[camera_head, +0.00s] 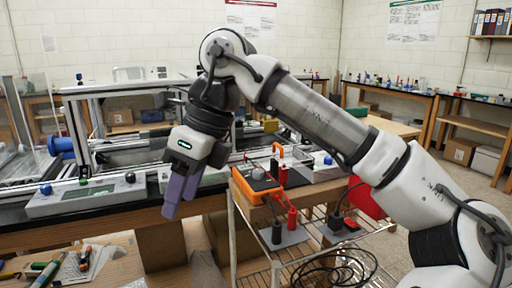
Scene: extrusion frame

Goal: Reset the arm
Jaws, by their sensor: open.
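My arm (320,112) reaches in from the right edge and bends down at the wrist. My gripper (181,193) hangs near the middle left with its purple fingers pointing down. It is open, and I see nothing between the fingers. It hangs in front of the bench edge, left of the orange device. From this angle the fingers partly overlap, so the gap between them is hard to see.
An extrusion frame (80,130) and a grey control panel (85,196) stand on the bench. Pens and tools (45,272) lie at lower left.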

